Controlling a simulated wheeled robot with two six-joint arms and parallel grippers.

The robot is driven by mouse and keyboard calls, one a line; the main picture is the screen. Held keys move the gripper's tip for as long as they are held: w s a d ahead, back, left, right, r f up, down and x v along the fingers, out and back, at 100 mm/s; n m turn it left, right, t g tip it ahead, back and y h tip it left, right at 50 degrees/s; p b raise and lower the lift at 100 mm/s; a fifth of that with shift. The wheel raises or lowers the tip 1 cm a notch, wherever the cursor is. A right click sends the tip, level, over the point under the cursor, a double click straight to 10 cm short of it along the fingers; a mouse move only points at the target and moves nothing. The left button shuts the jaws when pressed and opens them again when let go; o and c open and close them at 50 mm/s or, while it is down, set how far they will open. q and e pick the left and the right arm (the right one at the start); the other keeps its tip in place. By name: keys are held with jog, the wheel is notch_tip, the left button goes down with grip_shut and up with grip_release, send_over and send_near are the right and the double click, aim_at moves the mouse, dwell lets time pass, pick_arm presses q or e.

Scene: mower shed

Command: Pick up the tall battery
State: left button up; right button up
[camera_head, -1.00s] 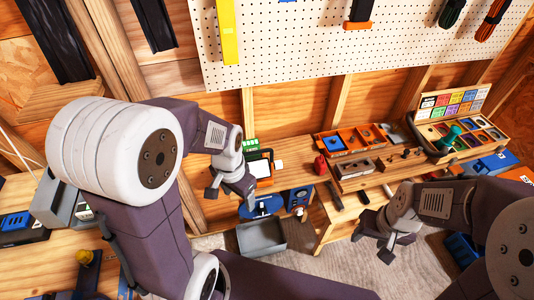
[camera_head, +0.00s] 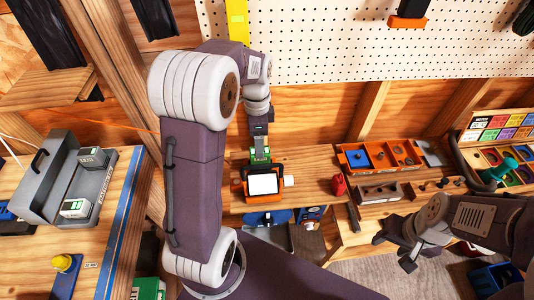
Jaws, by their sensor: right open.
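I cannot tell which is tall. A green item (camera_head: 260,155) stands behind an orange-framed device with a white face (camera_head: 263,184) on the middle bench. My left gripper (camera_head: 259,139) points down just above or at the green item; its jaws are too small and hidden to judge. My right gripper (camera_head: 393,254) is open and empty, in front of the right bench.
A blue-edged bench (camera_head: 115,235) with a yellow-topped item (camera_head: 63,263) lies at left. A pegboard (camera_head: 300,40) backs the scene.

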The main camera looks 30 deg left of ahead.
pick_arm(q)
jog(key=shift+d+f+b, duration=0.15)
jog(key=shift+f+b, duration=0.15)
jog(key=shift+f, duration=0.2)
jog(key=shift+w+f, duration=0.15)
jog(key=shift+w, duration=0.3)
jog(key=f, duration=0.3)
jog(key=shift+s+a+f, duration=0.2)
jog(key=shift+s+f, duration=0.05)
jog(key=shift+f, duration=0.05)
jog(key=f, duration=0.5)
jog(key=shift+w+a+f, duration=0.1)
jog(key=shift+w+f, duration=0.1)
jog(key=shift+w, duration=0.2)
jog(key=shift+r, duration=0.1)
grip_shut()
jog(key=shift+r, duration=0.1)
